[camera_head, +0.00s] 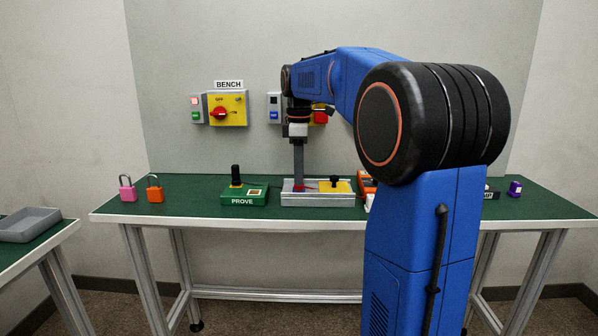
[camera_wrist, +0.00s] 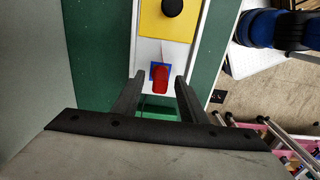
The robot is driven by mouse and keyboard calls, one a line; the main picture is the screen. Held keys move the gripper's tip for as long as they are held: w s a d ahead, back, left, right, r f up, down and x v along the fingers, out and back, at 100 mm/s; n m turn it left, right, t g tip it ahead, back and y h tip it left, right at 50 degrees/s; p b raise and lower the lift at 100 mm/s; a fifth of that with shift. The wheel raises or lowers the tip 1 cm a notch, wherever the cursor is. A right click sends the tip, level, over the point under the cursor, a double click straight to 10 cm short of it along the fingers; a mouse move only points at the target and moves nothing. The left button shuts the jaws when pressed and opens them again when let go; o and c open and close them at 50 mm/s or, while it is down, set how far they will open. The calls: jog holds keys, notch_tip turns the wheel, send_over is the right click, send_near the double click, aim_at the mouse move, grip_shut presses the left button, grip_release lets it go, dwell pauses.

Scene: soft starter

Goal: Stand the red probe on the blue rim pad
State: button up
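The red probe (camera_wrist: 160,77) shows in the wrist view between the tips of my gripper (camera_wrist: 160,82). It stands over the blue rim pad (camera_wrist: 153,66), whose edges show around the probe's far end; it looks upright, but its contact with the pad is hard to see. Narrow gaps show between the probe and both dark fingers, so my gripper is open around it. In the head view my gripper (camera_head: 298,184) points down over the left part of the grey tray-like fixture (camera_head: 318,200), with a little red near its tips.
A yellow plate (camera_head: 336,187) with a black knob sits right of my gripper. The green PROVE box (camera_head: 244,195) stands to the left, then orange (camera_head: 155,194) and pink (camera_head: 127,194) padlocks. Switch boxes (camera_head: 227,108) hang on the wall. My arm hides the bench's right middle.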

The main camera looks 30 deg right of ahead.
notch_tip(320, 180, up, 17)
jog(key=shift+r, duration=0.2)
dwell(0.6)
dwell(0.5)
jog(key=s+a+f+m+t, duration=0.1)
jog(key=s+a+f+m, duration=0.2)
jog(key=s+f, duration=0.7)
jog(key=s+a+f+m+t, duration=0.2)
jog(key=s+a+f+m, duration=0.2)
jog(key=s+a+f, duration=0.3)
jog(key=s+a+f+m+t, duration=0.1)
jog(key=s+a+f+m, duration=0.3)
jog(key=s+f, duration=0.9)
notch_tip(320, 180, down, 5)
jog(key=shift+a+f+t, duration=0.2)
jog(key=shift+a+t, duration=0.2)
jog(key=shift+a, duration=0.5)
jog(key=shift+s, duration=0.1)
